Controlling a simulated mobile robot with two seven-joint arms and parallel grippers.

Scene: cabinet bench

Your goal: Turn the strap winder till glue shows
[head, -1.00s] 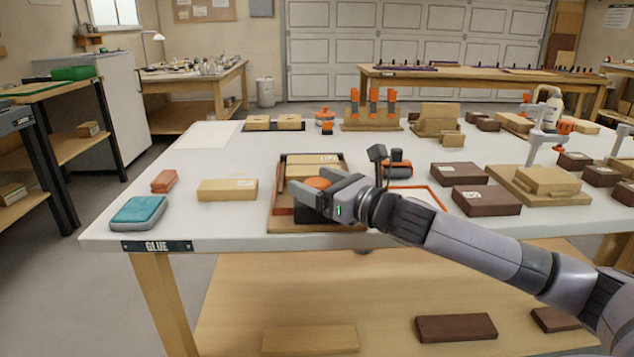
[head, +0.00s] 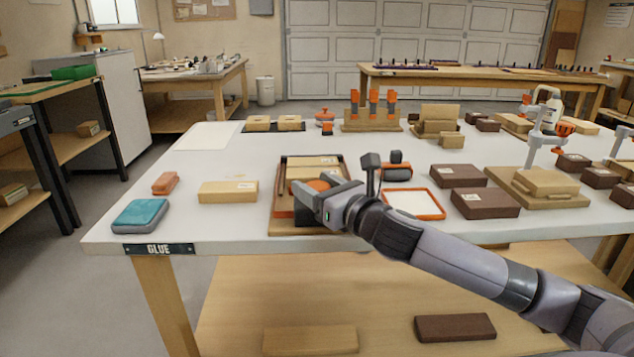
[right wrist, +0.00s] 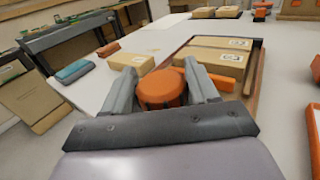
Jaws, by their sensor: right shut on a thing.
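The strap winder is an orange round knob (right wrist: 162,90) at the near end of a wooden tray (head: 277,214) with dark edges. It also shows in the head view (head: 320,184), partly hidden by my gripper. My right gripper (head: 312,192) is shut on the knob, one finger on each side of it in the right wrist view (right wrist: 163,84). Light wooden blocks (right wrist: 218,56) with white labels lie in the tray behind the knob. The strap itself and any glue on the blocks cannot be made out. My left gripper is not in view.
Left of the tray are a light wooden block (head: 228,191), a small orange-brown block (head: 165,183) and a teal pad (head: 140,214). Right are an orange-rimmed tray (head: 414,204) and dark brown blocks (head: 485,203).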

